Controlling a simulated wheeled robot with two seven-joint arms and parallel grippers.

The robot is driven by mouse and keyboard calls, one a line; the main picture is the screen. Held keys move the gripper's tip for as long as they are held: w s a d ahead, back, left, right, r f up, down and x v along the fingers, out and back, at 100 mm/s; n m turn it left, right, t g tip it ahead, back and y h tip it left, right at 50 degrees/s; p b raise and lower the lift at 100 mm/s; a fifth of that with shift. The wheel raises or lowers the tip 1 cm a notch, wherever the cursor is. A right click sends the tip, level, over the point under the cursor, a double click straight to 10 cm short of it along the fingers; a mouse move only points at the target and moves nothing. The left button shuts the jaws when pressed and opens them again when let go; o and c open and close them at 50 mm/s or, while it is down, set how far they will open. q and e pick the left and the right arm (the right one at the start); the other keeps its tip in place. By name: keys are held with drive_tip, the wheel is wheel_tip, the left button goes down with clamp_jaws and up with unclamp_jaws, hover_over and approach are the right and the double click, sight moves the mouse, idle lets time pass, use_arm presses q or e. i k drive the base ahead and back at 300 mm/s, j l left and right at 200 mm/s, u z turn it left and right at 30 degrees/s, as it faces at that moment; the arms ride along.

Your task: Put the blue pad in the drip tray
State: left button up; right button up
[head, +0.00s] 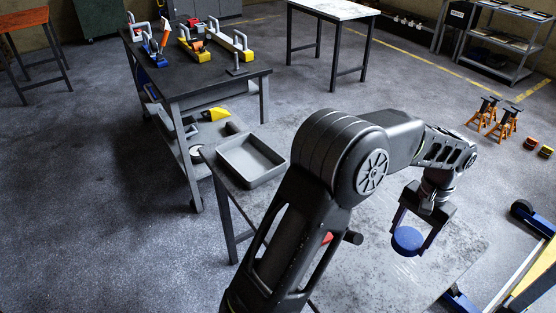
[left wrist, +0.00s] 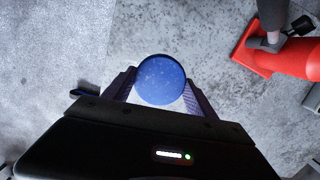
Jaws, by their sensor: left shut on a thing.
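The blue pad (head: 407,240) is a round disc held between the fingers of my left gripper (head: 418,232). The gripper is shut on it, over the grey table (head: 372,272). In the left wrist view the pad (left wrist: 161,79) sits between both fingertips of the gripper (left wrist: 160,90). The drip tray (head: 251,160) is a shallow grey rectangular pan at the far left corner of the same table, well to the left of the gripper. It looks empty. My right gripper is not in view.
A red tool (left wrist: 285,58) lies on the table in the left wrist view; in the head view my arm mostly hides it. A dark workbench (head: 200,78) with tools stands behind the tray. A blue and yellow trolley jack (head: 520,268) is at the right.

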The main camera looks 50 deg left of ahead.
sight(251, 162)
drive_tip(key=j+z, duration=0.15)
drive_tip(key=j, duration=0.25)
drive_tip(key=k+j+z, duration=0.1)
drive_tip(key=j, duration=0.3)
drive_tip(key=k+j+z, duration=0.15)
drive_tip(key=j, duration=0.25)
drive_tip(key=k+j+u, duration=0.1)
drive_tip(key=j, duration=0.4)
drive_tip(key=j+u, duration=0.1)
drive_tip(key=j, duration=0.45)
drive_tip(key=k, duration=0.05)
